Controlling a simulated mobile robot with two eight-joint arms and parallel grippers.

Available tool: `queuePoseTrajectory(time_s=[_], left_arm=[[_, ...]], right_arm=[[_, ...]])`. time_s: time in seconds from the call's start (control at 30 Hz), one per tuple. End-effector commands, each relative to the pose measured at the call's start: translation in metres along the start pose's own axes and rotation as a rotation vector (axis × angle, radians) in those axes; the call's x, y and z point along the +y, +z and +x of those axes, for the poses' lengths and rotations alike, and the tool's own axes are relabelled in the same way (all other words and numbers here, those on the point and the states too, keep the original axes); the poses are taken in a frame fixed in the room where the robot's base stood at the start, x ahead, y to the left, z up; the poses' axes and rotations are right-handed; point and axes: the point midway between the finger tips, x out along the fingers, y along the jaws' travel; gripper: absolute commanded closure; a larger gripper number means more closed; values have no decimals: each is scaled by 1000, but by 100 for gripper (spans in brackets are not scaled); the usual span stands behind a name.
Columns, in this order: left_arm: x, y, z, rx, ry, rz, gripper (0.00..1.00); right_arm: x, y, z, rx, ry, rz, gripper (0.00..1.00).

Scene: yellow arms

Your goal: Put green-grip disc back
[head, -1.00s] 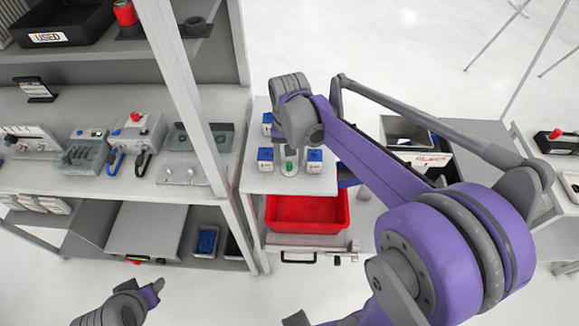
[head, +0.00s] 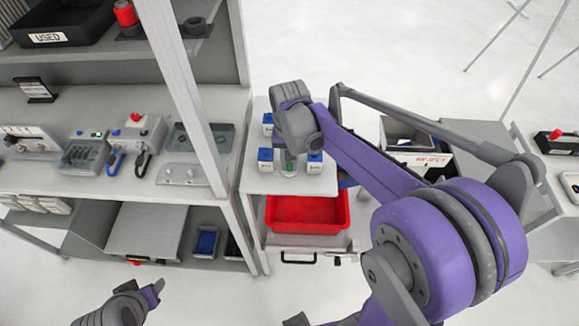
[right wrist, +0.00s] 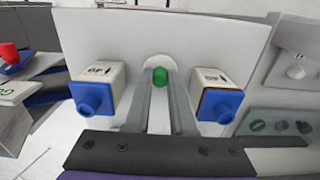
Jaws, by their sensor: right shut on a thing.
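The green grip of the disc (right wrist: 160,78) shows between the two grey fingers of my right gripper (right wrist: 160,95) in the right wrist view. The fingers are shut on it. A pale rounded part shows just behind the grip; most of the disc is hidden. In the head view the green grip (head: 289,167) shows low between the fingers, over the white top of the small cart (head: 255,183). I cannot tell whether the disc touches that top. My left gripper (head: 152,291) is at the lower left of the head view, away from the cart, its jaw opening unclear.
White blocks with blue tops stand close on both sides of my right gripper, one at left (head: 265,161) and one at right (head: 315,162). Another (head: 267,124) stands farther back. A red bin (head: 307,212) sits below the top. A shelf post (head: 185,95) rises at left.

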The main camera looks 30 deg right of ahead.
Motion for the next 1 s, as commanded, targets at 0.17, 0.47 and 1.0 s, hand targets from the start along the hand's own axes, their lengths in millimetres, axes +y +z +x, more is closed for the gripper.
queuePoseTrajectory(time_s=[0.17,0.47,1.0], left_arm=[[0,0,0,0,0,0,50],[0,-3,-2,3,0,0,50],[0,-6,-5,6,0,0,50]], right_arm=[[0,0,-2,0,0,0,100],[0,0,-41,0,0,0,100],[1,0,-101,0,0,0,100]])
